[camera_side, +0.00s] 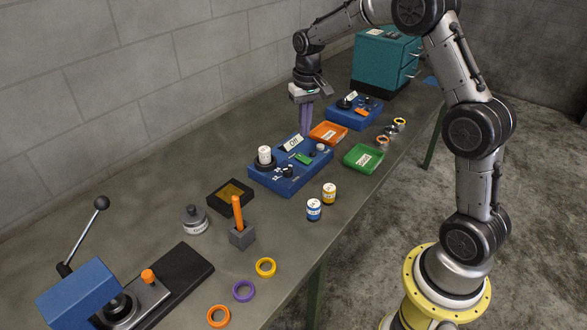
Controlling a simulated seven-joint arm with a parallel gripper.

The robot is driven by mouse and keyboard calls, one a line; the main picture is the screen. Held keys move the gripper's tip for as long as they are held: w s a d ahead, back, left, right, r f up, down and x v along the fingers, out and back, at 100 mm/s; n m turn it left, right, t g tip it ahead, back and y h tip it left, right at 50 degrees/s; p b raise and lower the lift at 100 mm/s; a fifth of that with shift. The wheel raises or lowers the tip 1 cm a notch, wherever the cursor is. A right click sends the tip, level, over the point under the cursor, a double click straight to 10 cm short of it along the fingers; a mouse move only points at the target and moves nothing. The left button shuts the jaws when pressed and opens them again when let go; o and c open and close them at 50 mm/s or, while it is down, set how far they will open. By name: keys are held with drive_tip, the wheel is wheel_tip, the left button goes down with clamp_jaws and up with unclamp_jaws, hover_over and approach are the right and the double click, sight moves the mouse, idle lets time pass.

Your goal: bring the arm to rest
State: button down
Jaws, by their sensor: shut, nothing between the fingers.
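My gripper (305,124) points straight down above the far edge of the blue fixture (283,183) in the middle of the bench. It is shut and holds nothing. Its purple fingertips end close to the fixture's far side, near a white label plate (293,143). I cannot tell whether the tips touch anything. A white cylinder (264,155) stands on a dark round mount on the fixture's left end.
An orange-red tray (328,133), a green tray (363,157) and a second blue fixture (353,112) lie nearby. A teal drawer cabinet (384,62) stands behind. Two small cans (314,209), several rings (243,291) and a lever press (78,295) stand nearer the camera.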

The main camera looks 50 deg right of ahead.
drive_tip(key=s+a+r+n+t, duration=0.1)
drive_tip(key=s+a+r+t, duration=0.1)
drive_tip(key=s+a+r, duration=0.5)
drive_tip(key=s+a+r+n+t, duration=0.25)
drive_tip(key=s+r, duration=0.25)
drive_tip(key=r, duration=0.4)
drive_tip(key=s+a+f+n, duration=0.1)
drive_tip(key=s+a+f, duration=0.1)
drive_tip(key=s, duration=0.6)
drive_tip(key=s+a+f+n, duration=0.1)
drive_tip(key=s+a+f, duration=0.1)
drive_tip(key=s, duration=0.6)
drive_tip(key=shift+f+t, duration=0.35)
drive_tip(key=shift+f, duration=0.4)
drive_tip(key=shift+s, duration=0.1)
